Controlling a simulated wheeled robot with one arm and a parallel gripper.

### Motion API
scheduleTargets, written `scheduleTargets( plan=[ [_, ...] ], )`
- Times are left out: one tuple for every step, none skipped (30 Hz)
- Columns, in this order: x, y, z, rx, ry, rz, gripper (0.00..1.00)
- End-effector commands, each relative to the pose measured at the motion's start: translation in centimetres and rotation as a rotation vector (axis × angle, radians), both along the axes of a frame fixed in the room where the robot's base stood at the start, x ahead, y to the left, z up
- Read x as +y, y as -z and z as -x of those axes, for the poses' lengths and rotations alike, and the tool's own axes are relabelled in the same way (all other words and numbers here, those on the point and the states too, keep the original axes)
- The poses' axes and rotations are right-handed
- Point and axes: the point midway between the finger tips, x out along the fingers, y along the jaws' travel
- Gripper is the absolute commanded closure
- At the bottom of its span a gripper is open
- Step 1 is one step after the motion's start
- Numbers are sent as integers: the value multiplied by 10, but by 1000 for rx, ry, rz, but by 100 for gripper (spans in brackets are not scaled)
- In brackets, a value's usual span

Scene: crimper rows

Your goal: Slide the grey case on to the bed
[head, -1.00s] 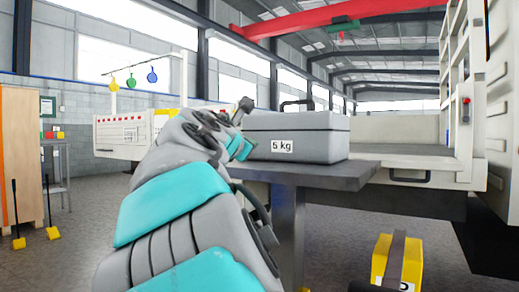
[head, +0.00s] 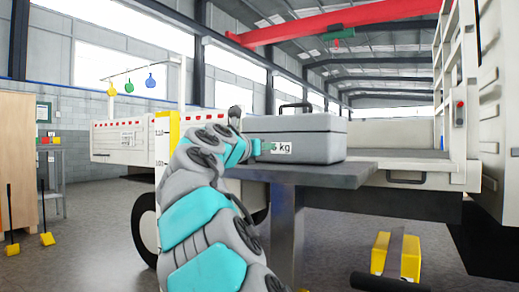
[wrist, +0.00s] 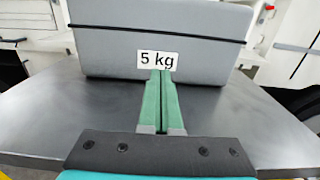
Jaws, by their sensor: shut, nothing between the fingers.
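The grey case (head: 315,142), with a black handle on top and a "5 kg" label, sits upright on a dark table (head: 345,172). My gripper (head: 270,146) is at the case's near left side, in front of the label. In the wrist view its two green fingers (wrist: 160,74) are closed together with nothing between them. Their tips reach the lower edge of the label on the case (wrist: 158,45); I cannot tell whether they touch. The truck bed (head: 400,172) lies beyond the table, at the right, roughly level with the table top.
A yellow block (head: 398,258) stands on the floor at the lower right. The white truck side (head: 445,95) rises at the right. A white vehicle (head: 130,140) with a wheel is at the left. The table top around the case is clear.

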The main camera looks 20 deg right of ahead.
Motion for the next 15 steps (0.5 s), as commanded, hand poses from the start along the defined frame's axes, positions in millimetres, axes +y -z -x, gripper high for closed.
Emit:
scheduleTargets(
  plan=[
    [-7, 2, -5, 1, 0, -2, 100],
    [-9, 2, -7, 3, 1, -2, 100],
    [-13, 1, -10, 1, 0, -2, 100],
    [-16, 1, -12, 0, 0, -2, 100],
    [-18, 1, -14, -1, -1, -2, 100],
    [-23, 1, -17, -2, 0, -3, 100],
    [-25, 1, -19, 0, 0, -3, 100],
    [-28, 2, -21, 1, 1, -3, 100],
    [-31, 2, -23, 2, 2, -2, 100],
    [-33, 2, -25, 1, 2, -3, 100],
    [-35, 1, -26, 0, 1, -3, 100],
    [-38, 0, -28, -2, 1, -3, 100],
    [-39, 0, -29, 0, 1, -3, 100],
    [-41, 1, -31, 1, 1, -3, 100],
    [-43, 2, -33, 2, 1, -3, 100]
  ],
)
